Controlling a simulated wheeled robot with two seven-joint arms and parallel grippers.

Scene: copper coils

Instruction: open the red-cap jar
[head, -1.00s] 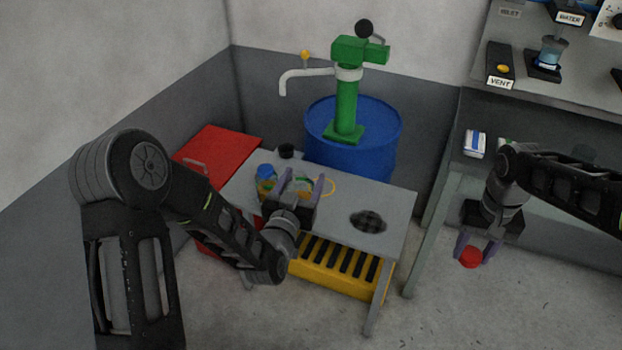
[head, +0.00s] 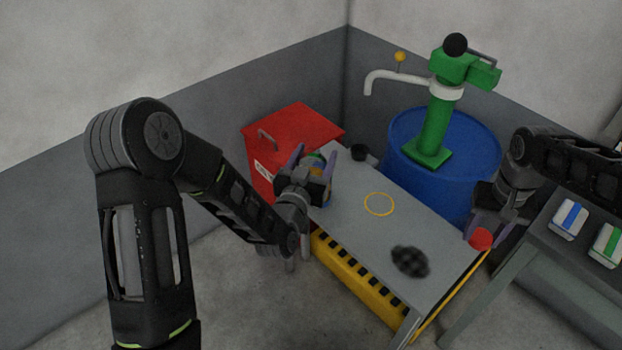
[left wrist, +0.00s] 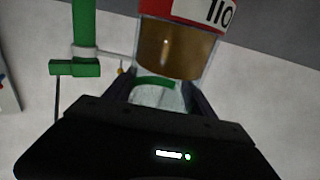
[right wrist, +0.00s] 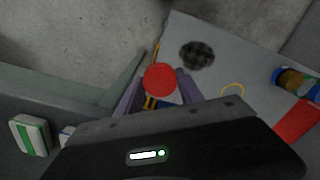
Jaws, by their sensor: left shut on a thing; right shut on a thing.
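My left gripper (head: 308,178) is shut on a glass jar (left wrist: 158,97) with a green band. Amber-brown contents and a red-and-white lettered surface show beyond its fingers in the left wrist view; what belongs to which is hard to tell. The jar is mostly hidden in the head view. My right gripper (head: 484,226) is shut on a round red cap (head: 480,238), at the table's right end.
The grey table (head: 350,240) has a bare yellow ring (head: 379,204) and a dark patch (head: 410,261). A red bin (head: 292,135) stands left, a blue drum (head: 395,165) with a green pump (head: 434,130) behind. A blue-ended jar (right wrist: 278,75) shows in the right wrist view.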

